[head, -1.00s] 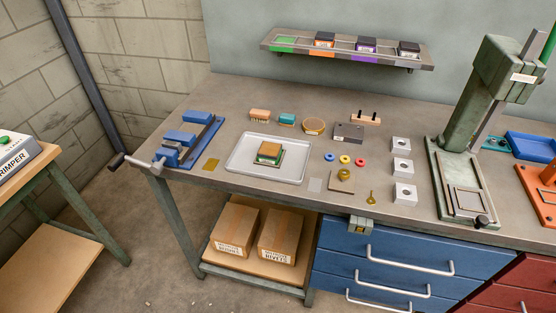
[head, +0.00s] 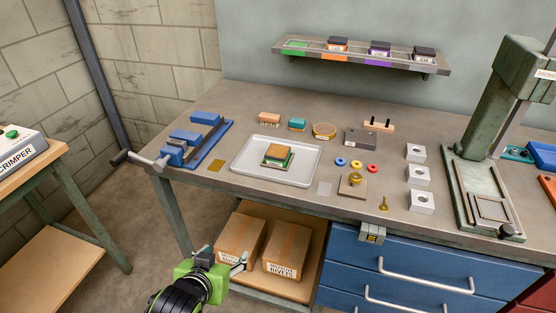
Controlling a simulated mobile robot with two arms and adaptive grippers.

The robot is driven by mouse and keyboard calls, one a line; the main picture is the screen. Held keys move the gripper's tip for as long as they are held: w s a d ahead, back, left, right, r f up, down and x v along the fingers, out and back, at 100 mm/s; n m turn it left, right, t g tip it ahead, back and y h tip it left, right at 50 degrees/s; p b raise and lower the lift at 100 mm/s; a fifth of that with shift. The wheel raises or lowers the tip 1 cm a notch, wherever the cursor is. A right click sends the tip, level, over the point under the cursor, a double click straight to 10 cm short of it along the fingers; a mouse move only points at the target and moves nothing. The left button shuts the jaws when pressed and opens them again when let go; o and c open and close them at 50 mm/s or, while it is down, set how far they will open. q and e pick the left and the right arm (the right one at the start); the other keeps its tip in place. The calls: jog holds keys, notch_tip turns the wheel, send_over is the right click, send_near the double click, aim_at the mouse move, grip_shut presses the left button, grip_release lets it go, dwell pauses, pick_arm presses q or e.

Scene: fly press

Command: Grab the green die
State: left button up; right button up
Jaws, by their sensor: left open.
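A block with a green base and a tan-brown top (head: 278,156), which looks like the green die, sits on a light grey tray (head: 247,172) on the workbench. The shelf (head: 358,58) on the wall has a green-marked place (head: 297,46) at its left end with no dark-topped block on it. My left gripper (head: 241,261) is open and empty, low in front of the bench, below and left of the tray and apart from it. My right gripper is not in view.
A blue vise (head: 193,140) stands left of the tray, its handle jutting past the bench edge. Coloured rings, metal blocks (head: 418,176) and a green press (head: 477,140) are to the right. Cardboard boxes (head: 288,255) sit on the lower shelf.

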aim_at(277, 152)
pick_arm(q)
jog(key=w+d+r+m+t+h, duration=0.1)
jog(key=w+d+r+t+h, duration=0.15)
jog(key=w+d+r, duration=0.45)
jog(key=w+d+r+m+t+h, duration=0.1)
jog(key=w+d+r+t, duration=0.2)
jog(key=r, duration=0.5)
jog(key=x, duration=0.6)
jog(key=a+x, duration=0.1)
jog(key=x, duration=0.2)
jog(key=shift+w, duration=0.15)
jog(key=shift+r+p+x, duration=0.15)
jog(key=shift+p+x, duration=0.1)
jog(key=shift+x, duration=0.9)
jog(key=shift+r+p+x, duration=0.15)
jog(key=shift+p+x, duration=0.1)
jog(key=shift+x, duration=0.9)
jog(key=shift+w+d, duration=0.2)
jog(key=shift+w, duration=0.15)
jog(key=c, duration=1.5)
jog(key=shift+r, duration=0.15)
grip_shut()
